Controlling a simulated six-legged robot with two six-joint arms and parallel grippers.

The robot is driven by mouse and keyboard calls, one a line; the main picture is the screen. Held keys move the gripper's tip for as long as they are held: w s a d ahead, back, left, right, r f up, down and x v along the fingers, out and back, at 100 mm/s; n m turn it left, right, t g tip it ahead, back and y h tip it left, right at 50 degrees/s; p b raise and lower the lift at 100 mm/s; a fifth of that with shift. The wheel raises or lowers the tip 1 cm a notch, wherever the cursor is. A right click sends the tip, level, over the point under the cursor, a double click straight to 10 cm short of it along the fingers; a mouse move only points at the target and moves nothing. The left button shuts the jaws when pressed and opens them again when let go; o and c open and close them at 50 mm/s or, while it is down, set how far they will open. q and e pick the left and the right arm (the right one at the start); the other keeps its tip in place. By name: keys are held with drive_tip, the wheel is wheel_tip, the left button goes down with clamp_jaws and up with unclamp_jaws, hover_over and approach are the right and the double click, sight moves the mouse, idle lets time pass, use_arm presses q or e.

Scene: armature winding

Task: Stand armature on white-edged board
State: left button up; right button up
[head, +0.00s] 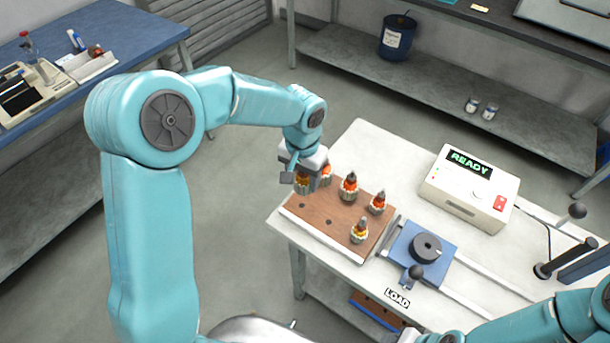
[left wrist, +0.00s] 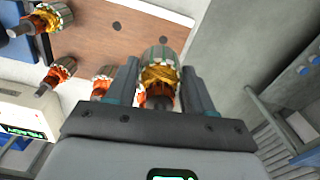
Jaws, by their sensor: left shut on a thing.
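The white-edged brown board (head: 318,228) lies on the left end of the white table. Armatures with orange windings stand on it: one at the back (head: 348,188), one at the right (head: 377,203), and one with yellow at the front (head: 359,231). Another (head: 326,173) is partly hidden beside my left gripper (head: 304,182). My left gripper is shut on an armature with a yellow-orange winding, seen between the fingers in the left wrist view (left wrist: 160,76). It is upright at the board's back left part; I cannot tell whether it touches.
A blue fixture (head: 440,262) with a dark round part stands right of the board. A white box reading READY (head: 468,187) is behind it. A blue-edged board (head: 376,312) lies below the tabletop. Bare holes (left wrist: 117,26) show in the white-edged board.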

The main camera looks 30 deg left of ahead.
use_arm(q)
drive_tip(key=shift+w+a, duration=0.2)
drive_tip(key=shift+a+f, duration=0.1)
drive_tip(key=shift+f, duration=0.05)
drive_tip(key=shift+s+f+b, duration=0.15)
drive_tip(key=shift+f+b, duration=0.2)
drive_tip(key=shift+f, duration=0.25)
drive_tip(key=shift+f+b, duration=1.05)
drive_tip(key=shift+f, duration=0.6)
drive_tip(key=shift+f+b, duration=1.1)
drive_tip(key=shift+f, duration=0.1)
drive_tip(key=o, duration=1.4)
wheel_tip(320, 180, up, 16)
drive_tip(key=shift+r, duration=0.2)
